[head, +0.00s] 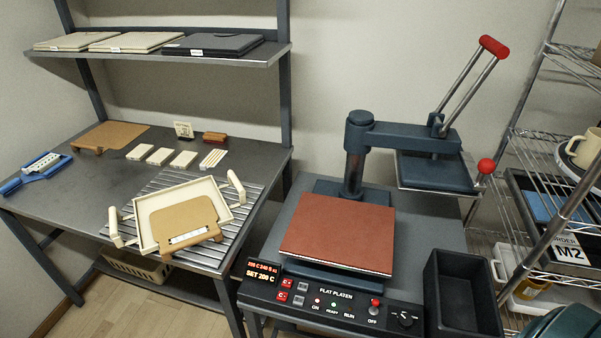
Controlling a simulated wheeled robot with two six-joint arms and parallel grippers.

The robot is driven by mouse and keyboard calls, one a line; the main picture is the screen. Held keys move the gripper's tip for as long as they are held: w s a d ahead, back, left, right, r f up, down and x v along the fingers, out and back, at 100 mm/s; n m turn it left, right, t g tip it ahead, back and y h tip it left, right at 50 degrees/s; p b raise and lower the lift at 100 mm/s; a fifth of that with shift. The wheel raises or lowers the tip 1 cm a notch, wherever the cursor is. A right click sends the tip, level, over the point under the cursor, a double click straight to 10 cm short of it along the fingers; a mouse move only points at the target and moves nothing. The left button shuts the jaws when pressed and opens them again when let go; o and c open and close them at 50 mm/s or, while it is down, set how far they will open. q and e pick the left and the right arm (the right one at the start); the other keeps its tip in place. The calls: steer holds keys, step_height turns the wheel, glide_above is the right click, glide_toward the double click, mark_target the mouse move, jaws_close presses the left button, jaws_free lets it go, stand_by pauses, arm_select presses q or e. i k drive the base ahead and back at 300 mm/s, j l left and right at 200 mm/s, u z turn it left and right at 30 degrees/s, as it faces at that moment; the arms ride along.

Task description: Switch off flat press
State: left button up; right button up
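The flat press (350,195) stands on a grey stand right of centre. Its upper platen (428,170) is swung aside to the right, with the red-gripped lever (494,46) raised. A reddish-brown pad (338,233) covers the lower platen. The front control panel (335,294) reads FLAT PLATEN. Its display (262,274) is lit and reads SET 200 C. A red-tipped toggle switch (375,303) stands above the OFF label. Neither of my grippers is in view.
A black open bin (462,308) sits right of the panel. A wire rack (530,150) with a mug stands at the right. The left table (75,190) holds a cream tray (147,226) with a brown clipboard-like piece on a slatted grid. A dark green rounded object shows at the bottom right.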

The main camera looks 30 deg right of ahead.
mark_target(376, 302)
steer(key=z, duration=1.15)
